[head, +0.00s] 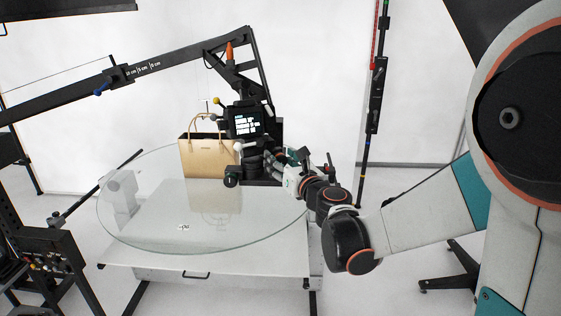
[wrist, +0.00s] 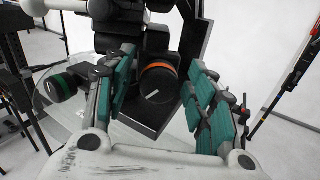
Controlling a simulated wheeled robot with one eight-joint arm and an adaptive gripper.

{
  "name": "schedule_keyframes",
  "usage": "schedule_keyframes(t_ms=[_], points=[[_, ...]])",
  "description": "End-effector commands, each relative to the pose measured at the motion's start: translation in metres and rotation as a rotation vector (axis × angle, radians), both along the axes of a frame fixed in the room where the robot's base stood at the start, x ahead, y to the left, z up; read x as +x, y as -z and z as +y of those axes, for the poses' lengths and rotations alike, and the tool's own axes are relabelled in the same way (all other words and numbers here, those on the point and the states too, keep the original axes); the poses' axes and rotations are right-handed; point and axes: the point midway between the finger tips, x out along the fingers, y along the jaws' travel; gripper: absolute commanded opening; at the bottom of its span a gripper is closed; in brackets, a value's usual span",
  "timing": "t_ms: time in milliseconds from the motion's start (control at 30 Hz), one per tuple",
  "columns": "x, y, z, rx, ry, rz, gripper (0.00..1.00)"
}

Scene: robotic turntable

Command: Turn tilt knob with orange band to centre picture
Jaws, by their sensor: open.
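The tilt knob (wrist: 157,84) is black with an orange band and a white mark on its face. It shows in the wrist view between the two teal-padded fingers of my gripper (wrist: 160,60). The gripper is open, with visible gaps to the knob on both sides; whether the fingertips reach past it in depth I cannot tell. In the head view my gripper (head: 283,165) is at the right of the camera rig, and I cannot make out the orange-banded knob there.
A green-banded knob (wrist: 61,88) sits left of my gripper; a dark knob shows low on the rig (head: 231,178). A tan handbag (head: 205,158) stands on the glass turntable (head: 150,225), left of the rig. A black pole (head: 371,120) stands behind at right. The turntable's front is mostly clear.

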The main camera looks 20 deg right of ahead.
Motion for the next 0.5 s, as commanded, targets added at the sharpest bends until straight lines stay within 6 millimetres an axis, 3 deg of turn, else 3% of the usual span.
schedule_keyframes(t_ms=[100, 133, 300, 500], points=[[-0.0002, 0.0, 0.0001, 0.0, 0.0, 0.0, 0.51], [-0.0002, 0.0, 0.0001, 0.0, 0.0, 0.0, 0.46], [-0.0003, -0.0001, 0.0, 0.0, 0.0, 0.0, 0.08], [-0.0003, -0.0001, 0.0001, -0.002, 0.0, 0.0, 0.06]])
